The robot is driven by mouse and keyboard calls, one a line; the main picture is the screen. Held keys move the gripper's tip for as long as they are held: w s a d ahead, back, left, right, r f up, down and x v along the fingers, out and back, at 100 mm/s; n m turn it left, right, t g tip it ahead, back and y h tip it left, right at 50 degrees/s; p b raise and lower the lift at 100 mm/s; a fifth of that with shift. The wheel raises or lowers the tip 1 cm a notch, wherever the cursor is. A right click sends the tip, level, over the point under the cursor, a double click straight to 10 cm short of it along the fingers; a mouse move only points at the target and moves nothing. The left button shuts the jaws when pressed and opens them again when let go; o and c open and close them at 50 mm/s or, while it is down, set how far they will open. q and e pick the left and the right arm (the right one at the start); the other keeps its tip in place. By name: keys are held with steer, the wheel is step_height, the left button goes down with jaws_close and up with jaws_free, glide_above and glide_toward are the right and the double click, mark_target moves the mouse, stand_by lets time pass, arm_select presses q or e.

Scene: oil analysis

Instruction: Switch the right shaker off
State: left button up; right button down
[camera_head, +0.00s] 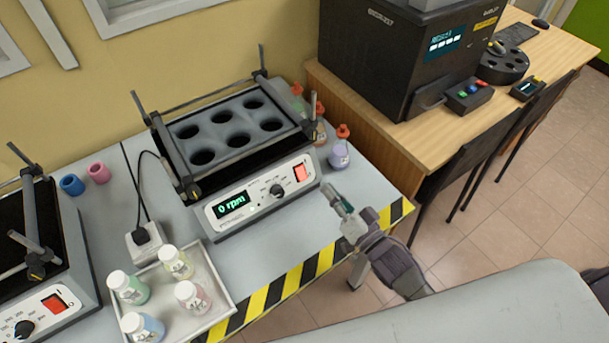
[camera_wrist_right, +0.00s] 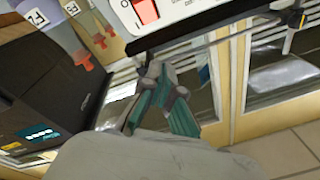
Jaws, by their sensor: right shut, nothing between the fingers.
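The right shaker (camera_head: 258,194) stands on the grey bench, with an empty black rack of several round holes on top. Its lit green display (camera_head: 231,205) reads "0 rpm". A dark knob (camera_head: 277,190) and a red rocker switch (camera_head: 301,172) sit on its white front panel. The switch also shows at the top of the right wrist view (camera_wrist_right: 147,10). My right gripper (camera_head: 336,200) is shut and empty, in front of the panel's right end and apart from the switch. Its green-grey fingers (camera_wrist_right: 154,72) meet below the panel in the wrist view. My left gripper is not in view.
Bottles with red caps (camera_head: 339,154) stand right of the shaker. A tray (camera_head: 217,272) with several white-capped bottles is at front left, beside a second shaker (camera_head: 52,300). Yellow-black tape marks the bench edge. A black machine (camera_head: 390,60) stands on the wooden table.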

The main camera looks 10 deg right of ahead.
steer(key=shift+s+r+t+y, duration=0.1)
steer(key=shift+r+t+y, duration=0.2)
steer(key=shift+r+y, duration=0.25)
steer(key=b, duration=0.6)
glide_toward(300, 169)
steer(key=w+a+r, duration=0.1)
steer(key=w+r, duration=0.1)
steer(key=w, duration=0.1)
steer(key=shift+w+a+f+b, duration=0.3)
steer(key=shift+w+a+b, duration=0.15)
steer(key=shift+w, duration=0.2)
stand_by(0.5)
steer(key=shift+w+a+f, duration=0.1)
steer(key=shift+w+f, duration=0.1)
steer(key=shift+w, duration=0.15)
